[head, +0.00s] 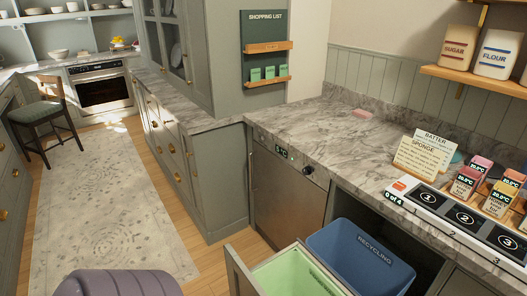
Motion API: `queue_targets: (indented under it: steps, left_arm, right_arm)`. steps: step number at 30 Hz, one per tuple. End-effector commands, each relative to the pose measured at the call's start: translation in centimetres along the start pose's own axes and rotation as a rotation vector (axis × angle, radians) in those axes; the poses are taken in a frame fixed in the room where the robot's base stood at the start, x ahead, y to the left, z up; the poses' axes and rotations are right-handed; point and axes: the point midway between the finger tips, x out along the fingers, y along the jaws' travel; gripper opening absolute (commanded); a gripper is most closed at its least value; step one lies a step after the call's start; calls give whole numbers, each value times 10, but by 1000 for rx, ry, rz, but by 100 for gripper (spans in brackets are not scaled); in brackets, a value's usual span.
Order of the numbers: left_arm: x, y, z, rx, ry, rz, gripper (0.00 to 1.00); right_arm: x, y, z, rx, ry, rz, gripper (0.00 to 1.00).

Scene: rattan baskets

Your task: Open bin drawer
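The bin drawer (238,272) is pulled out from under the marble counter, at the bottom centre of the head view. Its front panel stands out to the left, away from the cabinet. Inside it are a green bin (285,277) and, nearer the cabinet, a blue bin (350,262) labelled RECYCLING. Both bins are open at the top. The lower part of the drawer is cut off by the picture's bottom edge. Neither of my grippers can be made out in the view.
A dishwasher (285,200) is left of the drawer. The counter (340,150) holds cards and a numbered panel (465,225). A rounded purple-grey ribbed thing (120,283), unclear what, is at the bottom left. The rug (105,205) is clear; a stool (45,115) stands beyond.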

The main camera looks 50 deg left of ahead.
Motion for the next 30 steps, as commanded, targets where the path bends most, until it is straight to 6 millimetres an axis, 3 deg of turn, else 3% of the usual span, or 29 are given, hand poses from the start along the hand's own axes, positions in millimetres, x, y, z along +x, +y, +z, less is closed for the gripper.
queue_targets:
  steps: [14,15,16,17,30]
  left_arm:
    - [-4,0,0,-2,-1,-1,27]
    - [-4,0,0,-2,-1,-1,91]
    - [-4,0,0,-2,-1,-1,96]
    - [-4,0,0,-2,-1,-1,100]
    - [-11,0,1,0,-2,-1,100]
  right_arm:
    - [-1,0,-1,0,1,0,0]
    - [-1,0,-1,0,1,0,0]
    - [-1,0,-1,0,1,0,0]
    - [-1,0,-1,0,1,0,0]
    - [-1,0,-2,0,2,-1,0]
